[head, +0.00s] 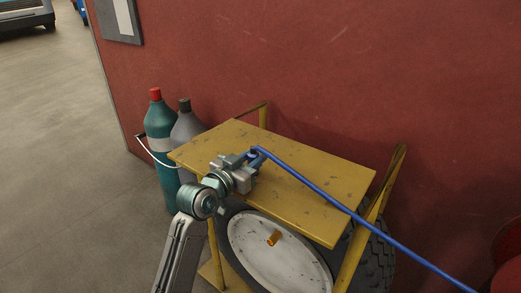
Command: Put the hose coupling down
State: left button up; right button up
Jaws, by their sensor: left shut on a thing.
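The hose coupling (256,153) is a small blue piece at the end of a blue hose (340,206). My left gripper (248,159) is shut on the coupling, at or just above the worn yellow top of a cart (305,185). I cannot tell whether the coupling touches the top. The hose runs from the gripper down to the right, across the cart's edge and out of the picture. The gripper hides part of the coupling. My right gripper is not in view.
A teal bottle with a red cap (159,130) and a grey bottle (186,125) stand left of the cart. A wheel with a white disc (275,250) sits under the cart top. A red wall (300,60) is behind. The cart top's right part is mostly clear.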

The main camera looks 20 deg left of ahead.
pick_arm(q)
jog(key=x, duration=0.1)
jog(key=p+x, duration=0.1)
jog(key=x, duration=0.1)
jog(key=shift+w+d+r, duration=0.1)
jog(key=shift+w+r, duration=0.1)
jog(key=shift+r, duration=0.05)
jog(key=shift+f+p, duration=0.15)
jog(key=shift+p, duration=0.25)
jog(key=shift+f, duration=0.15)
jog(key=shift+s, duration=0.1)
jog(key=shift+f, duration=0.2)
jog(key=o, duration=1)
